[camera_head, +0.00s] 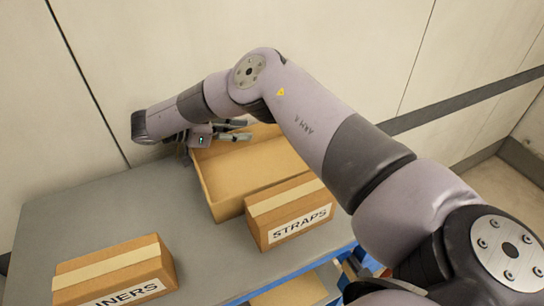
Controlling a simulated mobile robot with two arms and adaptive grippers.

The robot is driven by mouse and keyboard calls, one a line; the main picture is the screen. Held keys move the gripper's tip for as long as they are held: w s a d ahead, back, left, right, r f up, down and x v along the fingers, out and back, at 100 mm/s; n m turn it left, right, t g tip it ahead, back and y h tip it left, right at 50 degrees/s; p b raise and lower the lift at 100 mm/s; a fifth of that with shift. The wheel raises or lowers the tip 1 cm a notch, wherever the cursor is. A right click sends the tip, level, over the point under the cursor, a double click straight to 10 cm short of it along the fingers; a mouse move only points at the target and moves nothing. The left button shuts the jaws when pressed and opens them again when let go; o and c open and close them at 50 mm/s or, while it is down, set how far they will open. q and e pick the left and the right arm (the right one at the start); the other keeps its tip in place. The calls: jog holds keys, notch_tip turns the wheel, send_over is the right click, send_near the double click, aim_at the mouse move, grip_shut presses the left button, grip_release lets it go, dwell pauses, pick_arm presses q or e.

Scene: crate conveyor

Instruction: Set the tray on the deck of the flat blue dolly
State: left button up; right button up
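A tan, open-topped tray (205,182) sits on the grey surface at the upper middle of the head view, behind the STRAPS box. My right gripper (244,130) is at the tray's far left rim, with its two dark fingers apart and pointing right over the rim. I see nothing clearly clamped between them. My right arm covers the tray's right end. My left gripper is not in view. Blue parts (345,250) show low beside the grey surface; I cannot tell whether they belong to the dolly, and no whole dolly deck is visible.
A taped STRAPS box (290,213) stands close in front of the tray. A similar box (115,272), its label partly cut off, stands at lower left. The grey surface (90,215) is clear between them and at left. A pale wall (160,50) rises behind.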

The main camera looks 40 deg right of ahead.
jog(key=shift+w+a+r, duration=0.1)
jog(key=shift+a, duration=0.5)
jog(key=shift+c, duration=0.5)
jog(key=shift+w+a+r, duration=0.1)
jog(key=shift+a, duration=0.5)
jog(key=c, duration=0.4)
jog(key=shift+d, duration=0.2)
jog(key=shift+c, duration=0.8)
jog(key=shift+d, duration=0.2)
grip_shut()
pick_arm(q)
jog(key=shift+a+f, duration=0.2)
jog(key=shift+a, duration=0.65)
